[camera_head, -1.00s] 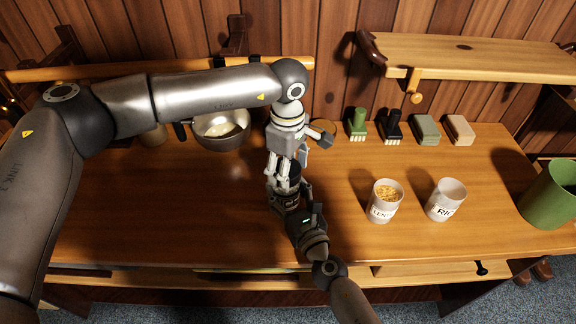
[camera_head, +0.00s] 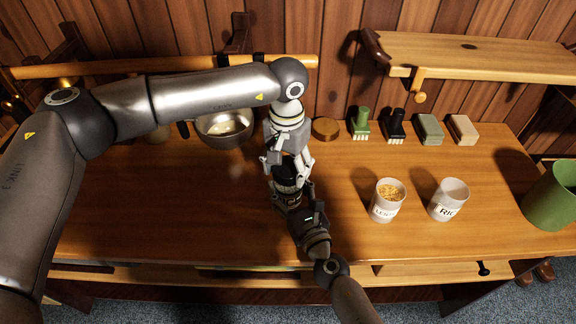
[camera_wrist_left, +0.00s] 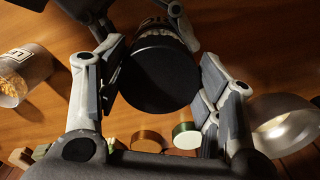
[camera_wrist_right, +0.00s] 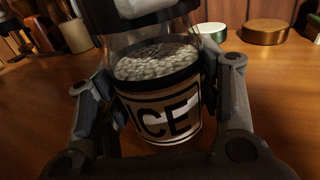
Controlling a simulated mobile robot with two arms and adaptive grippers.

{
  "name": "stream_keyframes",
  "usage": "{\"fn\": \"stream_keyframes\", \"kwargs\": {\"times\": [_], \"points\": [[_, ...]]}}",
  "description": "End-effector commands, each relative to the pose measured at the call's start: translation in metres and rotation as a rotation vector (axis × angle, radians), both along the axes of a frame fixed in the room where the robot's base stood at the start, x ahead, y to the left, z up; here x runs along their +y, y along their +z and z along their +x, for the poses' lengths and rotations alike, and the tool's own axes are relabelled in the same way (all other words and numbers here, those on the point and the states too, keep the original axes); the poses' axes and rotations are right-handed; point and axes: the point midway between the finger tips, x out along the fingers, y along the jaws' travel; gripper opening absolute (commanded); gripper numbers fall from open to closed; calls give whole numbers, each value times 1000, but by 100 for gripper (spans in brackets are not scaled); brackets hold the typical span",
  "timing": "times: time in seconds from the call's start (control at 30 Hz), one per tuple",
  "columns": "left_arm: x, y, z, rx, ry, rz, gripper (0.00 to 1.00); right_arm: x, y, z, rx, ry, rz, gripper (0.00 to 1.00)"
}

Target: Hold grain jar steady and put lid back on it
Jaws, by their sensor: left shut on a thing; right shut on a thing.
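The clear grain jar (camera_wrist_right: 158,62) has pale grain inside and a label reading "ICE" in the right wrist view. It stands upright on the table, with my right gripper (camera_wrist_right: 158,95) shut around its lower body. In the left wrist view the round black lid (camera_wrist_left: 158,78) lies between the fingers of my left gripper (camera_wrist_left: 162,68), over the jar's top. In the head view my left gripper (camera_head: 288,162) is right above my right gripper (camera_head: 291,194), and they hide most of the jar. I cannot tell whether the lid is fully seated.
A lentil cup (camera_head: 386,207) and a rice cup (camera_head: 446,206) stand to the right. A green bin (camera_head: 553,197) is at the right edge. The table's left is clear.

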Motion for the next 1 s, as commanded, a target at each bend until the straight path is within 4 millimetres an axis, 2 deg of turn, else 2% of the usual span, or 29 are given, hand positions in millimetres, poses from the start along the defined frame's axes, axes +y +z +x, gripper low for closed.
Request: {"fn": "stream_keyframes", "kwargs": {"times": [0.2, 0.33, 0.73, 0.77, 0.8, 0.9, 1.0], "points": [[2, 1, 2, -1, -310, -1, 46, -1, -1, 0, 2, -1, 0, 0], [2, 1, 2, -2, -434, 0, 46, -1, -1, 0, 2, -1, 0, 0], [2, 1, 3, -3, -491, 0, 46, -1, -1, 0, 2, -1, 0, 0], [2, 1, 3, -3, -491, 0, 62, -1, -1, 0, 2, -1, 0, 0], [2, 1, 3, -3, -490, 0, 67, -1, -1, 0, 2, -1, 0, 0], [2, 1, 3, -3, -490, 0, 80, -1, -1, 0, 2, -1, 0, 0], [2, 0, 3, -2, -490, 0, 82, -1, -1, 0, 2, -1, -1, 0]]}}
